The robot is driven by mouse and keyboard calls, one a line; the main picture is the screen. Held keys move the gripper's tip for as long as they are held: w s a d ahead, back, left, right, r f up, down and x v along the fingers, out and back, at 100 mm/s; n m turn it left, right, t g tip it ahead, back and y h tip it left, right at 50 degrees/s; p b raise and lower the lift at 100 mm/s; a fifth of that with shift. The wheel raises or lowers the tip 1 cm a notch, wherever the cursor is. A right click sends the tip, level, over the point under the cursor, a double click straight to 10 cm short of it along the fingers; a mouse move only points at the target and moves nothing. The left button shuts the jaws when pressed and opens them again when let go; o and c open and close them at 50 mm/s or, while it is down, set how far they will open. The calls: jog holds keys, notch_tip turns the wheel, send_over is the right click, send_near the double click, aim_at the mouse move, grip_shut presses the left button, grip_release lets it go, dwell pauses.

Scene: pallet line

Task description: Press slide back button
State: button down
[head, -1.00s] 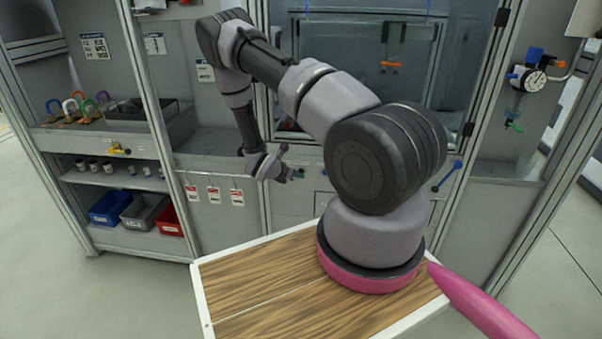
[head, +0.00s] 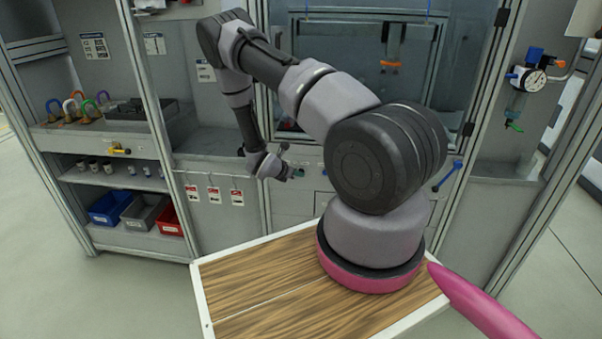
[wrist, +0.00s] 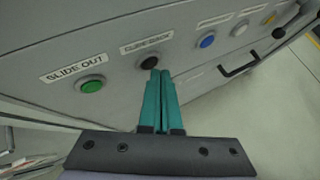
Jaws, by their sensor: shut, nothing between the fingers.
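The slide back button is a round black button (wrist: 149,62) in the wrist view, below a white label (wrist: 147,46) that reads roughly SLIDE BACK. My gripper (wrist: 160,73) has teal fingers pressed together, with nothing between them. The fingertips overlap the button's lower right edge in the picture. Whether they touch it I cannot tell. In the head view my gripper (head: 295,172) is small, in front of the grey panel below the cabinet window. The button itself cannot be made out there.
A green button (wrist: 91,85) labelled SLIDE OUT sits left of the black one. Blue (wrist: 207,41) and white (wrist: 240,28) buttons and a black handle (wrist: 240,66) lie to the right. Coloured bins (head: 110,208) stand on a low shelf at left.

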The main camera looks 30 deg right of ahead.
jog(key=shift+w+d, duration=0.25)
jog(key=shift+w, duration=0.1)
dwell(0.8)
jog(key=shift+s, duration=0.1)
jog(key=shift+s+a, duration=0.45)
jog(key=shift+s, duration=0.2)
jog(key=shift+s+a, duration=0.7)
jog(key=shift+s, duration=0.35)
jog(key=shift+s+a, duration=0.7)
jog(key=shift+s, duration=0.3)
